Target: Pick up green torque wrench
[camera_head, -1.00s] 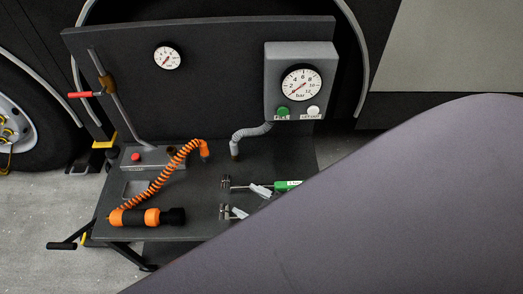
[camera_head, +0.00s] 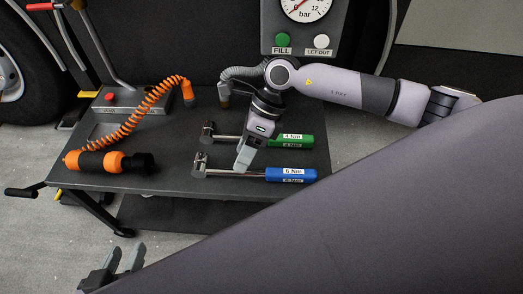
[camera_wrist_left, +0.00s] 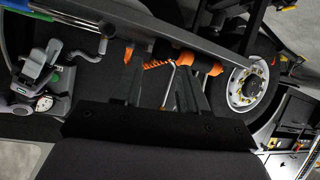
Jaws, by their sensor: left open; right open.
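The green torque wrench (camera_head: 298,142), labelled 4 Nm, lies flat on the dark table. Its handle points right and its metal head is at the left. My right gripper (camera_head: 243,160) points down over the shafts of the green wrench and the blue one in the head view. Its fingers hide part of the green shaft. It is open, though its fingers overlap from this side, and contact cannot be told. My left gripper (camera_head: 122,260) is open and empty, low at the left in front of the table. Its dark fingers also show in the left wrist view (camera_wrist_left: 163,90).
A blue torque wrench (camera_head: 292,174), labelled 6 Nm, lies parallel in front. An orange-black tool (camera_head: 105,161) with a coiled orange hose lies at the left. A gauge box (camera_head: 345,22) with a grey hose stands behind. The table's front edge (camera_head: 150,188) is clear.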

